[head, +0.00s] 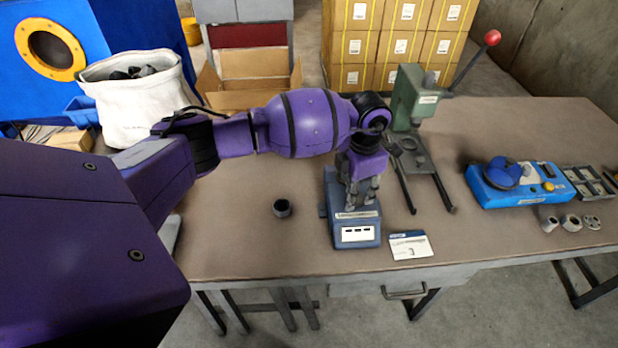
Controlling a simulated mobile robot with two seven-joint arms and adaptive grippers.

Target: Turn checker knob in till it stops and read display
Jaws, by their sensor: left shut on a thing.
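The checker (348,217) is a small blue-grey device near the table's front edge, in the middle of the head view. Its white display (357,234) faces front and shows dark marks too small to read. My left gripper (362,197) reaches down onto the checker from above, its fingers shut at the device's upper part. The knob is hidden behind the fingers, so I cannot see its turn. My right gripper is not in view.
A dark ring (282,208) lies left of the checker and a white card (410,245) lies right of it. A green press (412,100) with a red-tipped lever stands behind. A blue machine (520,185) and several metal rings are at the right. The table (235,240) is clear at front left.

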